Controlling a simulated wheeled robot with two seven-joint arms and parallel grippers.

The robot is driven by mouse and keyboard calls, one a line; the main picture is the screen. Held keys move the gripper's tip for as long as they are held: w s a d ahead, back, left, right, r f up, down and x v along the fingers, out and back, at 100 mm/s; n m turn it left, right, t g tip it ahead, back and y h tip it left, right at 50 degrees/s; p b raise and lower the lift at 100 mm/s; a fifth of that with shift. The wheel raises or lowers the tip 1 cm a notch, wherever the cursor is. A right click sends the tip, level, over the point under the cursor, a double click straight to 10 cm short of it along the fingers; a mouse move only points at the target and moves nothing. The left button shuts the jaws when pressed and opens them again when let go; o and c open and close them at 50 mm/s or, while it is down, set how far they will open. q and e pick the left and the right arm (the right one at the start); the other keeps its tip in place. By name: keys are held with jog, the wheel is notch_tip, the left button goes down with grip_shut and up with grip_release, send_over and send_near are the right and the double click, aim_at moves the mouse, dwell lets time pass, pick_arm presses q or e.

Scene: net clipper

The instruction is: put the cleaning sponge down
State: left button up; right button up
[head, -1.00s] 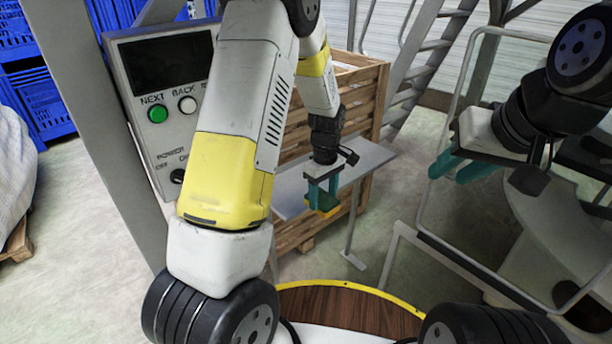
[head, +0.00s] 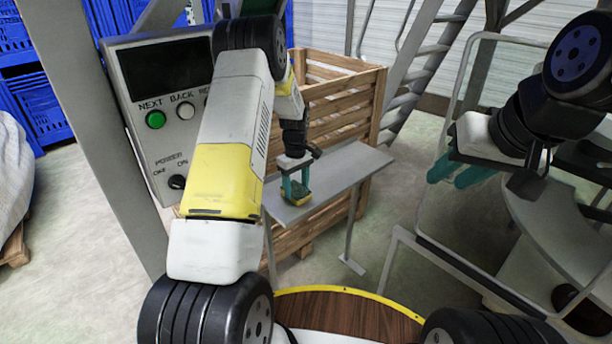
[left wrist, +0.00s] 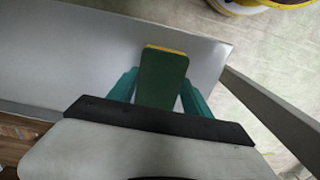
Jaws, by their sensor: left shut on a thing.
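The cleaning sponge (head: 297,195), yellow with a dark green side, is between the teal fingers of my left gripper (head: 295,186). In the left wrist view the sponge (left wrist: 163,78) shows its green face and a yellow edge, with a finger of my left gripper (left wrist: 160,90) on each side. The sponge is over the grey shelf (head: 340,182); I cannot tell whether it touches the surface. My right gripper (head: 458,172) is at the right of the head view, with its two teal fingers apart and nothing visible between them.
A wooden crate (head: 340,85) stands behind the shelf. A control panel (head: 160,100) with buttons stands left of my left arm. Metal railing (head: 440,268) and a ladder (head: 425,60) are to the right. The shelf's right part is bare.

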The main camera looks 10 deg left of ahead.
pick_arm(q)
jog(key=shift+f, duration=0.3)
jog(key=o, duration=1.5)
jog(key=shift+c, duration=0.2)
notch_tip(320, 180, up, 12)
notch_tip(320, 180, up, 11)
jog(key=m+t, duration=0.1)
jog(key=m, duration=0.1)
send_over(296, 189)
jog(key=s+d, duration=0.1)
jog(key=s, duration=0.5)
jog(key=s+d+r+m+t+h, duration=0.1)
jog(key=s+r+m+t, duration=0.15)
jog(key=s+r, duration=0.55)
jog(key=s+d+r+m+t+h, duration=0.1)
jog(key=s+m, duration=0.5)
jog(key=s, duration=1.3)
jog(key=shift+d+r+t, duration=0.4)
jog(key=shift+d+t, duration=0.45)
